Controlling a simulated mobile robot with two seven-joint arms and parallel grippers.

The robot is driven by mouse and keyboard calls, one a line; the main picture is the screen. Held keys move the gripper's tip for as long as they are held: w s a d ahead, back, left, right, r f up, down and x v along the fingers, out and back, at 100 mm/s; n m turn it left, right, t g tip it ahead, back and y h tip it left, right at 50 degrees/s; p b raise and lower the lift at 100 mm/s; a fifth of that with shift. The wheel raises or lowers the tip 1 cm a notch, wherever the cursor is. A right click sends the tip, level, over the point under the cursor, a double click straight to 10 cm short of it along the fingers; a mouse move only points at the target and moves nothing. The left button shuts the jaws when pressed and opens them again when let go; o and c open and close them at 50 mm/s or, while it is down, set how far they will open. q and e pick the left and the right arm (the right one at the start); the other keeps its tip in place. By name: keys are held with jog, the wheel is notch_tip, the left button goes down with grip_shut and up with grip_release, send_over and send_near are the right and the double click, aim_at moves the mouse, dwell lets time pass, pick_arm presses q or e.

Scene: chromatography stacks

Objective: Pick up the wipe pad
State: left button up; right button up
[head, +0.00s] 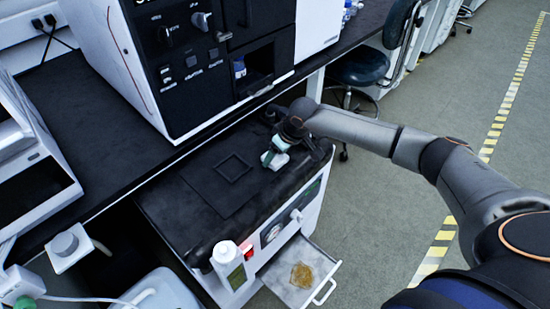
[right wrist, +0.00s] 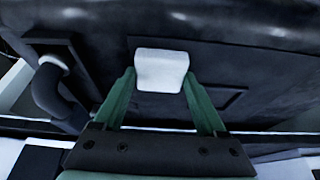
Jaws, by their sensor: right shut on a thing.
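The wipe pad (right wrist: 161,72) is a small white block between the green fingertips of my right gripper (right wrist: 160,84) in the right wrist view. In the head view the white pad (head: 279,162) shows at the fingers of my right gripper (head: 272,156), over the right part of the dark cabinet top. The gripper is shut on the pad. I cannot tell whether the pad touches the top. My left gripper is out of view.
An open drawer (head: 328,264) holds a tan piece (head: 302,275). A tall black-fronted instrument (head: 195,85) stands behind.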

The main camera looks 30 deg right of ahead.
aim_at(277, 158)
jog(key=shift+c, duration=1.2)
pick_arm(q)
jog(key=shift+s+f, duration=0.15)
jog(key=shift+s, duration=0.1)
pick_arm(e)
jog(key=shift+r, duration=0.1)
jog(key=shift+r, duration=0.5)
notch_tip(277, 158, up, 2)
jog(key=shift+r+p, duration=0.25)
jog(key=shift+p, duration=0.2)
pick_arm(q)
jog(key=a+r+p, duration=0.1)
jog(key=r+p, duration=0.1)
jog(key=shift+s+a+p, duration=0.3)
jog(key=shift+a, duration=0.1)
pick_arm(e)
jog(key=s+a+r, duration=0.2)
jog(key=s+r, duration=0.7)
jog(key=s, duration=0.4)
jog(key=shift+s+a+r, duration=0.15)
jog(key=shift+s+r, duration=0.05)
jog(key=shift+s, duration=0.2)
